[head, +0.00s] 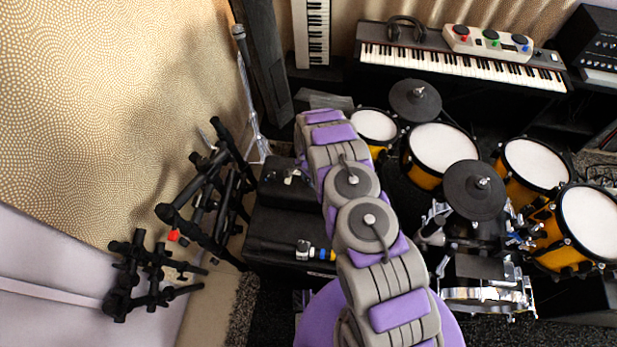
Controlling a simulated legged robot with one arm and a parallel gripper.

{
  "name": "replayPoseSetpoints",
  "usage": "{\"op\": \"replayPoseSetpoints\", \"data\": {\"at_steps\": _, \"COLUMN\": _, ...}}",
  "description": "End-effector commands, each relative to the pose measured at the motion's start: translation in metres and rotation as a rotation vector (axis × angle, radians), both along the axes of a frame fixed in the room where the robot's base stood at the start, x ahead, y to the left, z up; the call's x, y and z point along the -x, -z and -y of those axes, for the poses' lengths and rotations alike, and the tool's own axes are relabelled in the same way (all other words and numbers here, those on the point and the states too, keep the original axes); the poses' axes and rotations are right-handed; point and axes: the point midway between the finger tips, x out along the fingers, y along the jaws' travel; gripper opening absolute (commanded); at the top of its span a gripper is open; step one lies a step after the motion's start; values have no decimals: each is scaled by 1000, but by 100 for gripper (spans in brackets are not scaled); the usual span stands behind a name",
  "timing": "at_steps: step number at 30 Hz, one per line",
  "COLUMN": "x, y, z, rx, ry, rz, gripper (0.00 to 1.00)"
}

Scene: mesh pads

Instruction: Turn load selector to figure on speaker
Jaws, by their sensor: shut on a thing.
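My arm reaches up the middle of the head view and bends away at its far end. My gripper cannot be made out; the far arm links cover the place where it would be. A black box (276,226) that may be the speaker stands just left of my arm, and a second dark box (283,193) sits behind it. My arm hides the right side of both. Small metal and coloured fittings (303,250) lie on the nearer box's top. I cannot make out the load selector or any figures.
Folded black stands (210,195) lean by the patterned wall at left. A microphone stand (243,75) rises behind the boxes. A drum kit with yellow shells (426,178) and black cymbal pads (474,190) crowds the right. A keyboard (450,60) stands at the back.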

Motion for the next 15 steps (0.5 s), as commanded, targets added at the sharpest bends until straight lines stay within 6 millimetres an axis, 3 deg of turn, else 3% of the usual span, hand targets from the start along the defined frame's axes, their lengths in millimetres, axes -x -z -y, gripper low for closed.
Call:
{"op": "replayPoseSetpoints", "data": {"at_steps": 8, "x": 0, "y": 0, "z": -1, "rx": -1, "ry": 1, "rz": 1, "gripper": 3}}
{"op": "replayPoseSetpoints", "data": {"at_steps": 9, "x": 0, "y": 0, "z": -1, "rx": -1, "ry": 1, "rz": 2, "gripper": 35}}
{"op": "replayPoseSetpoints", "data": {"at_steps": 15, "x": 0, "y": 0, "z": -1, "rx": -1, "ry": 0, "rz": 1, "gripper": 54}}
